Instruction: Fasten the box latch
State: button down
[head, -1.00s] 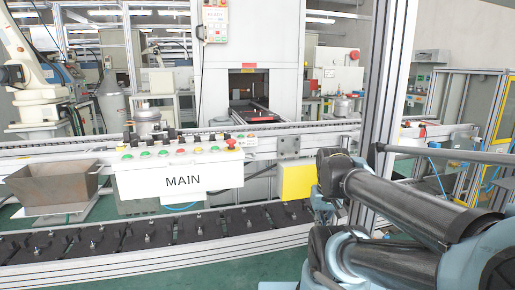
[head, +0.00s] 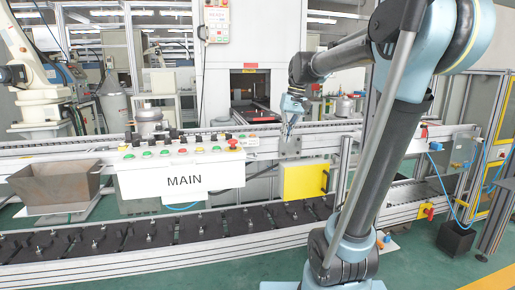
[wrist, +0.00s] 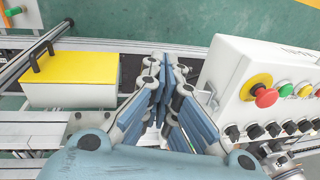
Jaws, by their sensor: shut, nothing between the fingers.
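My gripper (head: 287,132) hangs in front of the conveyor, above the gap between the white MAIN control box (head: 178,158) and the yellow box (head: 302,180). In the wrist view, my gripper (wrist: 169,72) points away from the camera with its fingers together and nothing held. The control box (wrist: 220,68) is close at its right. A small metal latch-like part (wrist: 208,97) sticks out from that box's near side, just right of the fingers and seemingly apart from them. Whether it is fastened cannot be told. The yellow box (wrist: 88,70) is at the left.
The control box carries a red emergency button (wrist: 266,96), coloured buttons and black knobs. Conveyor rails (head: 420,140) run behind, and a lower dark track (head: 150,232) runs below. A brown metal hopper (head: 52,186) is at the left. Green floor is open in front.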

jog(key=w+a+r, duration=0.2)
jog(key=w+a, duration=0.1)
jog(key=w, duration=0.2)
jog(key=w+a+r+n+g, duration=0.1)
jog(key=w+a+r, duration=0.2)
jog(key=w, duration=0.3)
jog(key=shift+w+a+r+y, duration=0.2)
jog(key=shift+a+r+y, duration=0.2)
jog(key=shift+a, duration=0.35)
jog(key=shift+f, duration=0.1)
jog(key=x, duration=1.4)
jog(key=shift+s, duration=0.1)
